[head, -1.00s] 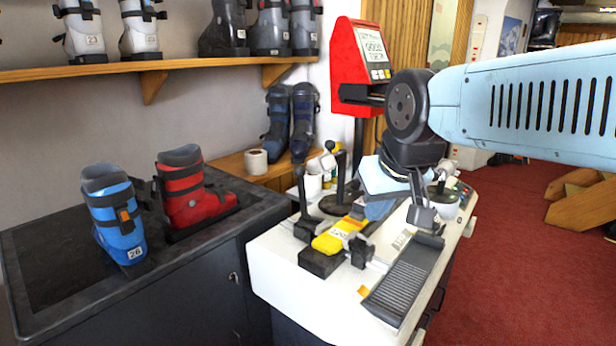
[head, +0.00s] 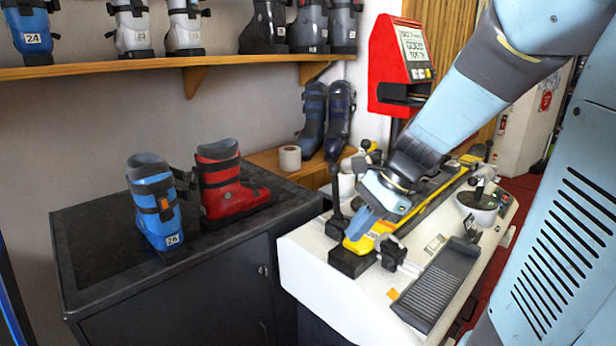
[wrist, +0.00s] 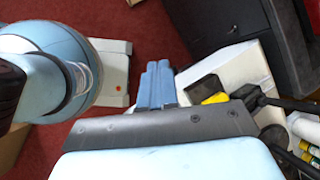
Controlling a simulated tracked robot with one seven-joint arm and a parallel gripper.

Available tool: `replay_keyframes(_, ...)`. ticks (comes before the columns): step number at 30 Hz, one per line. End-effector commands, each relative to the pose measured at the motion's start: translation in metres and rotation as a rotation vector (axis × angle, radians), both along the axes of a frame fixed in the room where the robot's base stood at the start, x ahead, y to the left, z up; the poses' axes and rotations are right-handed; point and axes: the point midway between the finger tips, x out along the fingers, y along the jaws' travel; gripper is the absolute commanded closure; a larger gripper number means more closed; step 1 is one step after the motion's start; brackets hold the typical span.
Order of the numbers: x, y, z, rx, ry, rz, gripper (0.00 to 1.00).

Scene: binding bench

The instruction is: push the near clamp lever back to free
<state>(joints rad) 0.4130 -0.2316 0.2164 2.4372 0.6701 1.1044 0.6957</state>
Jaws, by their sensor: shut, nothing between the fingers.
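The near clamp lever (head: 336,205) is a black bar. In the head view it stands roughly upright at the left edge of the white bench, beside the black near clamp block (head: 352,263). A yellow ski (head: 361,243) lies in the clamp. My gripper (head: 354,233) has its pale blue fingers together and empty. They point down over the ski's near end, just right of the lever; I cannot tell whether they touch anything. In the wrist view the shut fingers (wrist: 160,68) are in the middle. A black bar to their right seems to be the lever (wrist: 287,103).
A black ribbed tray (head: 438,284) lies on the bench's right side, and a black jaw (head: 393,252) is right of the ski. A red display stand (head: 402,65) is behind. Blue (head: 155,205) and red (head: 222,185) boots stand on the dark cabinet (head: 170,290) at left.

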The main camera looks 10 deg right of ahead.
Motion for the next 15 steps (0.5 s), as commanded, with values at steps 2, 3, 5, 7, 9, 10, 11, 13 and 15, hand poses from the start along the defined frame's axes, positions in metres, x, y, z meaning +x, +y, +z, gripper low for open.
replay_keyframes(2,0.015,-0.001,-0.009,0.099,0.101,-0.132,1.0)
replay_keyframes(3,0.022,0.0,-0.011,0.15,0.151,-0.197,1.0)
replay_keyframes(5,0.033,-0.001,-0.015,0.227,0.227,-0.295,1.0)
replay_keyframes(7,0.046,-0.002,-0.019,0.319,0.318,-0.405,1.0)
replay_keyframes(9,0.06,-0.006,-0.023,0.413,0.411,-0.514,1.0)
replay_keyframes(10,0.066,-0.008,-0.024,0.456,0.451,-0.559,1.0)
replay_keyframes(11,0.073,-0.011,-0.026,0.497,0.491,-0.604,1.0)
replay_keyframes(13,0.088,-0.018,-0.028,0.598,0.587,-0.705,1.0)
replay_keyframes(15,0.103,-0.027,-0.03,0.703,0.682,-0.8,1.0)
